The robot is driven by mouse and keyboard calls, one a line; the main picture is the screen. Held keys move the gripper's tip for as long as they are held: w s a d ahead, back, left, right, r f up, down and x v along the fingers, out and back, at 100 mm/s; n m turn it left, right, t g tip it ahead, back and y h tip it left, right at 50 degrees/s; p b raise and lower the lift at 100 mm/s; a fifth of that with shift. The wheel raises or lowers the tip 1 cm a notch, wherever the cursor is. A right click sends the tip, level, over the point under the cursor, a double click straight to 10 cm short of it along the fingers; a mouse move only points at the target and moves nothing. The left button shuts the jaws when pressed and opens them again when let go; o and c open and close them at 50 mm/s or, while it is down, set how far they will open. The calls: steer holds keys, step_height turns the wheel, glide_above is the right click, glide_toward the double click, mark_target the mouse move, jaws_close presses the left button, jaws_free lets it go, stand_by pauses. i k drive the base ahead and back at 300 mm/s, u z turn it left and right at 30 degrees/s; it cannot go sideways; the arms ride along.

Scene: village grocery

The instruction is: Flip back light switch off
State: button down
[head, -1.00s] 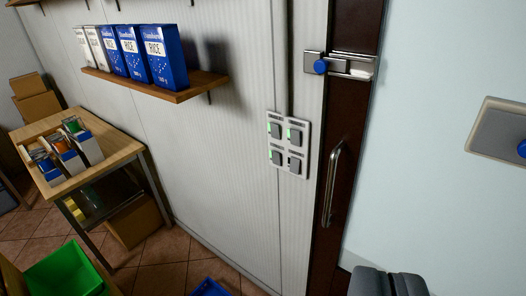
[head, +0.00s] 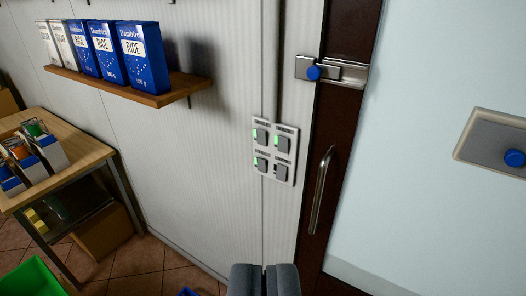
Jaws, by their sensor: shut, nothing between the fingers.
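A white switch panel (head: 275,151) with grey switches in two rows of two is on the ribbed white wall, left of the dark door frame. Green marks show beside the two upper switches and the lower left switch. The lower right switch (head: 282,173) shows a dark mark and no green. The labels are too small to read. My gripper (head: 264,268) is at the bottom edge, below the panel and apart from it. Its two grey fingers are together with nothing between them.
A wooden shelf (head: 180,90) with rice and sugar boxes juts out at the upper left. A table (head: 85,155) stands left.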

mark_target(282, 141)
steer(key=i, duration=0.9)
steer(key=z, duration=0.05)
